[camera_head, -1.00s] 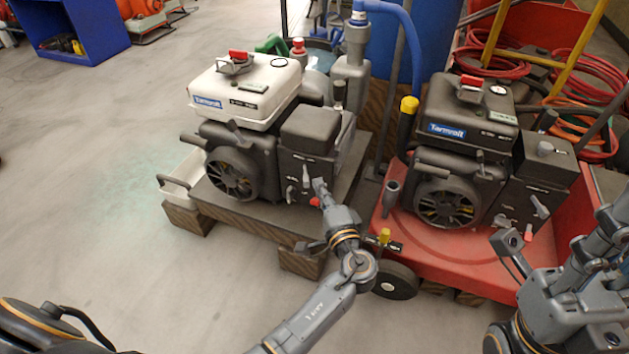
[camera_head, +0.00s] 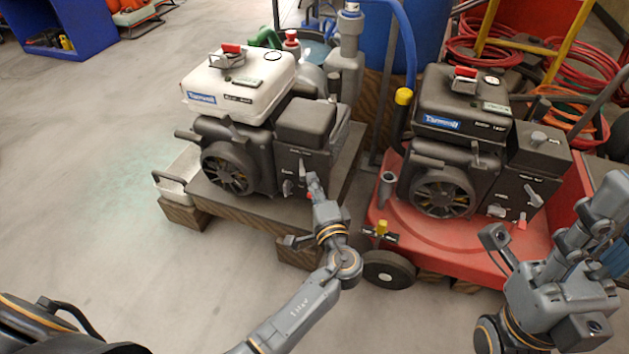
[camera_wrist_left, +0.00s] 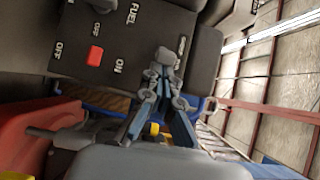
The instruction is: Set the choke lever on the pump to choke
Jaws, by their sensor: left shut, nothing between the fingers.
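The pump with the white tank (camera_head: 240,85) stands on a low wood-edged base at centre left. Its dark control panel (camera_head: 290,163) faces me and carries small grey levers and a red switch. In the left wrist view, this red switch (camera_wrist_left: 95,55) sits between OFF and ON marks, near the word FUEL. My left gripper (camera_head: 312,181) is shut and empty, its tips at the panel's right part. In the wrist view, its fingers (camera_wrist_left: 163,88) end close to a grey knob (camera_wrist_left: 165,56), seemingly the choke lever; contact is unclear. My right gripper shows at the lower right, its fingers unclear.
A second, similar engine with a black tank (camera_head: 462,105) stands on a red wheeled base (camera_head: 425,240) to the right. A blue hose (camera_head: 408,50) and red coiled hoses (camera_head: 570,65) are behind. Bare floor (camera_head: 90,190) lies open at the left.

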